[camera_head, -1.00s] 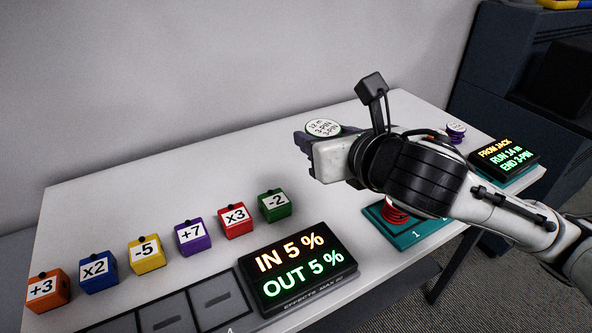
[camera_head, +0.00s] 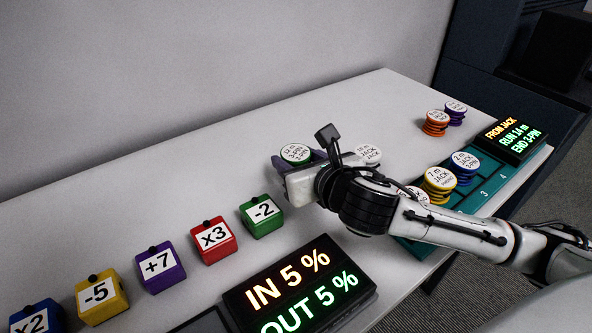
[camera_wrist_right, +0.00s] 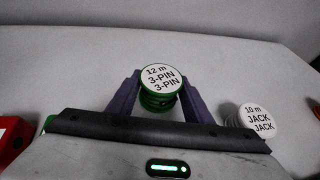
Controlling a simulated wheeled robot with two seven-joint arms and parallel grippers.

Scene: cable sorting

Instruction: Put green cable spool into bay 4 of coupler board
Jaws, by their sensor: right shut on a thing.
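The green cable spool, labelled 12 m 3-PIN 3-PIN, shows in the head view (camera_head: 296,154) and the right wrist view (camera_wrist_right: 159,102). My right gripper (camera_head: 300,168) is shut on it, with a purple finger on each side in the right wrist view (camera_wrist_right: 160,98). I cannot tell whether the spool touches the table. The teal coupler board (camera_head: 490,199) is to the right, partly behind my right arm. A blue spool (camera_head: 466,177) and a yellow spool (camera_head: 438,196) sit on it, with a red one (camera_head: 424,203) partly hidden. Bay 4 looks empty. My left gripper is out of view.
A white-topped spool marked 10 m JACK JACK (camera_head: 368,154) stands close right of my gripper. Coloured blocks and a percent display (camera_head: 300,290) are at left.

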